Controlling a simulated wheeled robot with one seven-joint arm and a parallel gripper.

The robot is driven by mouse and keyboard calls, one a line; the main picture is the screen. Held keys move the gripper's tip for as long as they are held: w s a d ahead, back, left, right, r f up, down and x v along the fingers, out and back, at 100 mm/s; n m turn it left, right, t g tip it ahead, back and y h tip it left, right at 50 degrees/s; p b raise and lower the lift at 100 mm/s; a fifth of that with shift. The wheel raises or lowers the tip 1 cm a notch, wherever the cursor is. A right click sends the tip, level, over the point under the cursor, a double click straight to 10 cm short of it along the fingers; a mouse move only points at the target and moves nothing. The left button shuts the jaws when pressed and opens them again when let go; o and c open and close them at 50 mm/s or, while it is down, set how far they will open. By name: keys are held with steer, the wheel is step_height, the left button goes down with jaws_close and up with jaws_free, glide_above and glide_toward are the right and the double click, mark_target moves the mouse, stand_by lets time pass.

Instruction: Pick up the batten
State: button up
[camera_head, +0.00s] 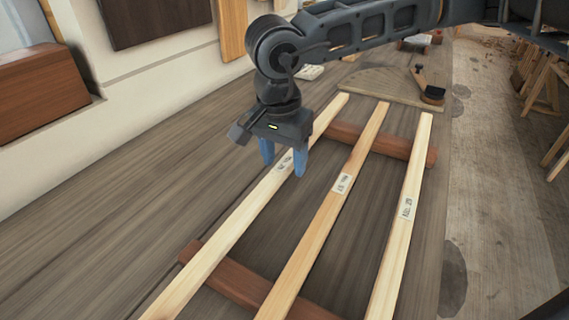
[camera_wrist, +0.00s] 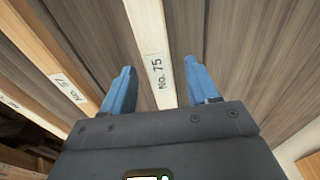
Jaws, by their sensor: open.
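Three long pale battens lie side by side across two red-brown bearers. My gripper (camera_head: 283,164) points down over the left batten (camera_head: 228,228), with its blue fingers apart and nothing held. In the wrist view this batten (camera_wrist: 147,28), labelled "No. 75", shows between the open fingers (camera_wrist: 158,66). I cannot tell the exact height of the fingertips above it. The middle batten (camera_head: 322,222) shows as "No. 57" in the wrist view (camera_wrist: 45,58).
The near bearer (camera_head: 238,284) and far bearer (camera_head: 393,145) rest on a dark wooden bench (camera_head: 120,220). A curved board (camera_head: 375,84) and a dark tool (camera_head: 430,92) lie at the far end. A reddish box (camera_head: 40,95) stands at left. Trestles (camera_head: 545,85) stand at right.

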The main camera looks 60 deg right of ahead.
steer(key=shift+f, duration=0.1)
jaws_close()
stand_by(0.5)
